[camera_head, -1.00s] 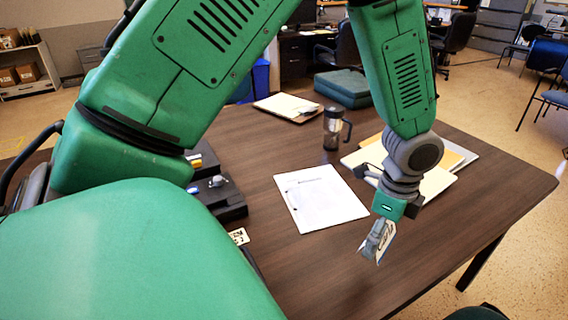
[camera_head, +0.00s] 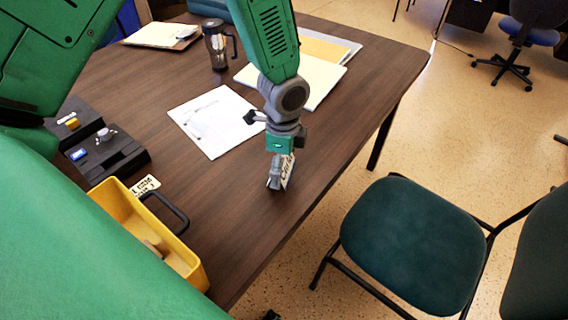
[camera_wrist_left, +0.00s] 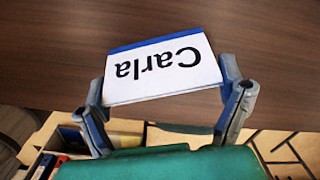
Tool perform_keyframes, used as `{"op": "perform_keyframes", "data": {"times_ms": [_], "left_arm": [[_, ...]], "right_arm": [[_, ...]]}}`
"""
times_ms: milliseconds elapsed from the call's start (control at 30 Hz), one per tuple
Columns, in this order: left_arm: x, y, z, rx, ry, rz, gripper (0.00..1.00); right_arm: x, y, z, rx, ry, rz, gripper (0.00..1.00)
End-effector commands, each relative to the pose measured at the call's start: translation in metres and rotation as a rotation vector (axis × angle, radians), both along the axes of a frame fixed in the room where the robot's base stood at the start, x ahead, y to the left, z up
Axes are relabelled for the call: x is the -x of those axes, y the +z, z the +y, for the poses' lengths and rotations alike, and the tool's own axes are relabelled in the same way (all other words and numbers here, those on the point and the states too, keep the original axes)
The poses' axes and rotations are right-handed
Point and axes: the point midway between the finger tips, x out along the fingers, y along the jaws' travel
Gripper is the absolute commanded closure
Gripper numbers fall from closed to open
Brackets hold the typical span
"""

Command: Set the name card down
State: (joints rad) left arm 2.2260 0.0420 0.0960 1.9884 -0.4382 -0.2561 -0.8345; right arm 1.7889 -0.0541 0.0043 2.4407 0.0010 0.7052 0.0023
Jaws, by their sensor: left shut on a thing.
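My left gripper (camera_head: 275,181) is shut on a white name card (camera_head: 288,171) near the front right edge of the table (camera_head: 215,200). In the left wrist view the card (camera_wrist_left: 165,70) reads "Carla" upside down, with a blue strip along its far edge. The gripper's two fingers (camera_wrist_left: 165,92) are at the card's opposite ends. The dark wood tabletop (camera_wrist_left: 265,60) lies beyond and under the card. I cannot tell whether the card touches the table. My right gripper is not in view.
White papers (camera_head: 212,125), a travel mug (camera_head: 215,48) and folders (camera_head: 312,80) lie farther back. A green chair (camera_head: 412,243) stands off the right edge.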

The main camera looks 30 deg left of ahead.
Motion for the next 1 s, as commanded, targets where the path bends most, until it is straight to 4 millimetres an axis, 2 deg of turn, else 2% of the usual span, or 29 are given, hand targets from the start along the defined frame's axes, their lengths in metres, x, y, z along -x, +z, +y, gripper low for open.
{"op": "perform_keyframes", "data": {"times_ms": [67, 100, 133, 400, 533, 1000], "left_arm": [[0.000, 0.001, 0.001, -0.002, 0.002, 0.001, 0.36], [0.000, 0.001, 0.001, -0.002, 0.002, 0.001, 0.09], [0.000, 0.001, 0.001, -0.003, 0.002, 0.001, 0.00], [0.000, 0.003, -0.002, -0.005, 0.001, -0.001, 0.00], [0.000, 0.012, -0.002, -0.005, 0.002, -0.003, 0.00], [0.000, 0.104, -0.002, -0.003, 0.003, -0.003, 0.00]], "right_arm": [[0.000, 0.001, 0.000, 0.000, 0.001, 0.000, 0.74], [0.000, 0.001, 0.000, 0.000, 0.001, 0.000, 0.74], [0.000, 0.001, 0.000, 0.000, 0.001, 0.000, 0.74], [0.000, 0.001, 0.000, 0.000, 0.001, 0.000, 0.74], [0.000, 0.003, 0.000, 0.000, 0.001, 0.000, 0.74], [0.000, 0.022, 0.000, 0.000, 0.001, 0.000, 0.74]]}}
